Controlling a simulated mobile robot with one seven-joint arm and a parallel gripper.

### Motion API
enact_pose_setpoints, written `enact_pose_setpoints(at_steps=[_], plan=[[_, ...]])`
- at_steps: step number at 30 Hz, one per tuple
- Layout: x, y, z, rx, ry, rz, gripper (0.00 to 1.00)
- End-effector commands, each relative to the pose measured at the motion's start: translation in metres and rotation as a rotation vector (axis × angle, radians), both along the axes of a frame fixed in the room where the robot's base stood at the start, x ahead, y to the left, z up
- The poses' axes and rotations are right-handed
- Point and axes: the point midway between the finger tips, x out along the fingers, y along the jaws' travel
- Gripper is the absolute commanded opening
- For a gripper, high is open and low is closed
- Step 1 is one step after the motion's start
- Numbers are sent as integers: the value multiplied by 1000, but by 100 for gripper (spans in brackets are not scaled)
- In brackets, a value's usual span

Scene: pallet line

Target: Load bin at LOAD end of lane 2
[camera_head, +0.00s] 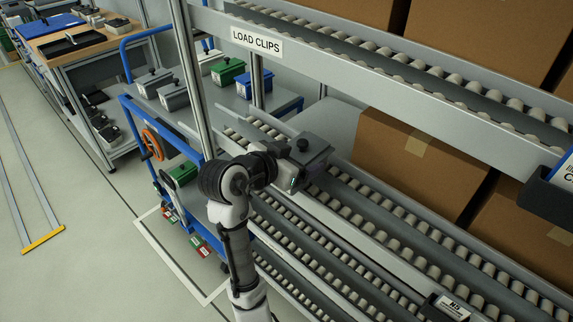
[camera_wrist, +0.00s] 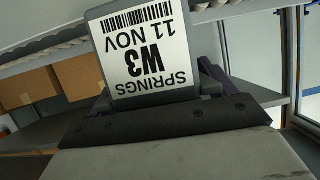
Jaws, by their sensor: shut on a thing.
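A grey bin (camera_head: 308,149) with a dark handle on top is held by my gripper (camera_head: 290,168) over the near end of the middle roller lane (camera_head: 345,210). In the wrist view the bin's white label (camera_wrist: 146,50) reads SPRINGS, 11 NOV, W3, upside down. My gripper is shut on the bin; the fingertips are mostly hidden. I cannot tell whether the bin touches the rollers. No lane number is readable, so I cannot tell which lane is lane 2.
An upper roller lane (camera_head: 400,75) carries a LOAD CLIPS sign (camera_head: 257,42) on its rail. Cardboard boxes (camera_head: 415,160) stand behind the lanes. A blue-framed cart (camera_head: 190,150) with grey, green and blue bins is at the left. A grey post (camera_head: 187,70) stands near my arm.

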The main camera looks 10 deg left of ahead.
Motion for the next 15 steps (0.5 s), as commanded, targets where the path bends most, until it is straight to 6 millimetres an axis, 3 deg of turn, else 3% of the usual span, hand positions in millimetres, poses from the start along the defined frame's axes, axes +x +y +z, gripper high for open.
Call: enact_pose_setpoints(at_steps=[14, 15], plan=[[41, -31, 1, 1, -4, -1, 40], [40, -29, -6, -1, -3, 0, 40]])
